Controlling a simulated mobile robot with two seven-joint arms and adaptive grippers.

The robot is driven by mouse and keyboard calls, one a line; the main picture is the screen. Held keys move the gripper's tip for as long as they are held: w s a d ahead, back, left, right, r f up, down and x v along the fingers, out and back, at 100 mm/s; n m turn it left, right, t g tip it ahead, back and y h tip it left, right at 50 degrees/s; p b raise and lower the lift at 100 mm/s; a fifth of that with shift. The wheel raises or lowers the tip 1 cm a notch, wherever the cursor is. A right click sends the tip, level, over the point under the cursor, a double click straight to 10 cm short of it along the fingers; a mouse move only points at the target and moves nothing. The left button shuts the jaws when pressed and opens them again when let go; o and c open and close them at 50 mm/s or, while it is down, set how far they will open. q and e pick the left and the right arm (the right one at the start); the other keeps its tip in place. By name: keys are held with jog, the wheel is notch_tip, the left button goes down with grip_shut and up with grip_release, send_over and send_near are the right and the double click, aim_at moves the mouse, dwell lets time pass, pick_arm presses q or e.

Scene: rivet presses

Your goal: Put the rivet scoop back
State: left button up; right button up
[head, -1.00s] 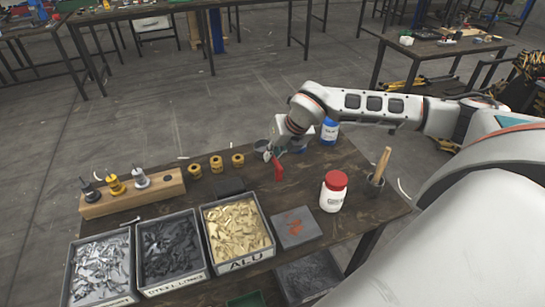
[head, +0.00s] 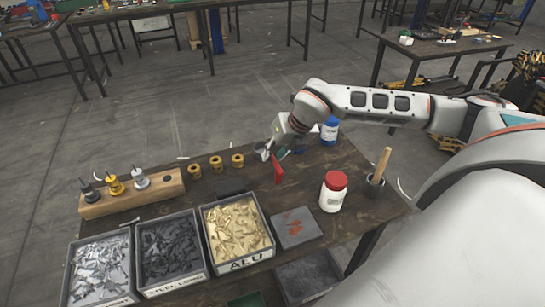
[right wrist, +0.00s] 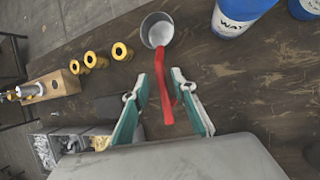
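The rivet scoop, a metal cup with a red handle (right wrist: 163,88), shows in the right wrist view with the cup at the top and the handle reaching back between my fingers. In the head view its red handle (head: 278,172) shows at the table's far side, and my gripper hides the cup. My right gripper (right wrist: 160,76) is open, its green fingers on either side of the handle; I cannot tell whether either touches it. It also shows in the head view (head: 266,152). My left gripper is not in view.
A grey plate with orange marks (head: 308,236) lies beside the ALU bin (head: 270,251). Several yellow rings (head: 216,164) stand left of the scoop.

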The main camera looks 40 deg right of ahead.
jog(key=v, duration=0.9)
jog(key=shift+s+r, duration=0.15)
jog(key=shift+r, duration=0.1)
